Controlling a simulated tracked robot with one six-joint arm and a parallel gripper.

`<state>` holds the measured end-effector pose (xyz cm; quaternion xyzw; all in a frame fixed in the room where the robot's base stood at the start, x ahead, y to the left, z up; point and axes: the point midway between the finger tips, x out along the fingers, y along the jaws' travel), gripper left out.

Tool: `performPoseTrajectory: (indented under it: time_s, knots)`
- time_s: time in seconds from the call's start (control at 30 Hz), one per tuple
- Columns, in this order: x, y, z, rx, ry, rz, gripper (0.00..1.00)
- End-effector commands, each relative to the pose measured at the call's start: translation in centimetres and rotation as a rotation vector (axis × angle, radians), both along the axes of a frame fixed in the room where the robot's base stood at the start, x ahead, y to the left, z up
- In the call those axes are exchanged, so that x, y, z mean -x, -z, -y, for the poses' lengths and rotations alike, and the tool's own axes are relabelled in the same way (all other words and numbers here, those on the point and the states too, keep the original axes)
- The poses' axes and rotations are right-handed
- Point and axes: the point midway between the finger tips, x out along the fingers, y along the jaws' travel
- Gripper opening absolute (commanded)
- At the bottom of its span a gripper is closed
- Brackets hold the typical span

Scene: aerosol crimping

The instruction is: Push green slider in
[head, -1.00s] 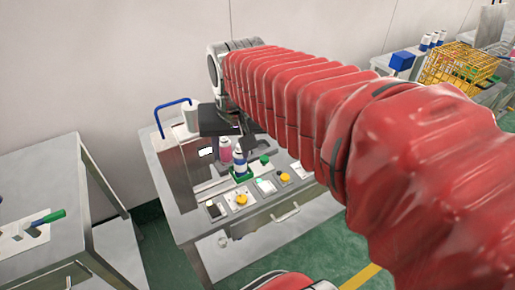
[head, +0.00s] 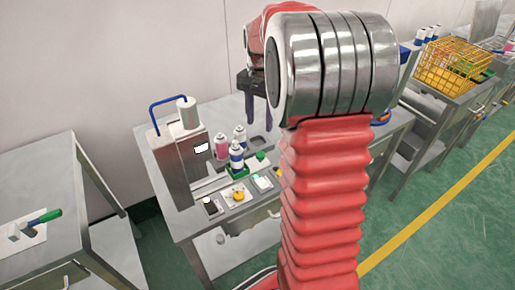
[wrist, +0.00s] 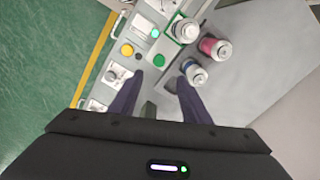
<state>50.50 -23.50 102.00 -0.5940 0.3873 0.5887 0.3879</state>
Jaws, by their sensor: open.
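The green slider (head: 237,171) is on the crimping bench, with a white and blue can (head: 237,156) standing upright on it. Its green knob (head: 261,156) sits to the right of the can. In the wrist view the green slider (wrist: 176,40) shows around the foot of its can, and the green knob (wrist: 159,60) appears just beyond my fingertips. My gripper (wrist: 159,79) is open and empty, with both dark fingers pointing toward the bench. In the head view it is partly hidden behind my arm, above the back right of the bench. It appears apart from the slider.
A pink can (head: 222,147) and another blue and white can (head: 240,134) stand behind the slider. A crimping machine (head: 184,160) with a blue handle is at left. A panel with a yellow button (head: 238,196) lies in front. A yellow basket (head: 460,65) stands far right.

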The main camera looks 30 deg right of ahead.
Motion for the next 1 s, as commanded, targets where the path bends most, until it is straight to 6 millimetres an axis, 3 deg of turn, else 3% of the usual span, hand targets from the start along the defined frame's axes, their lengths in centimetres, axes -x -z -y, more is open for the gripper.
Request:
performPoseTrajectory:
  time_s: [0.57, 1.0]
  knots:
    - [-0.2, 1.0, 0.6, -0.004, 0.021, -0.008, 0.43]
    - [-0.1, 6.8, 0.5, -0.005, 0.021, -0.011, 0.43]
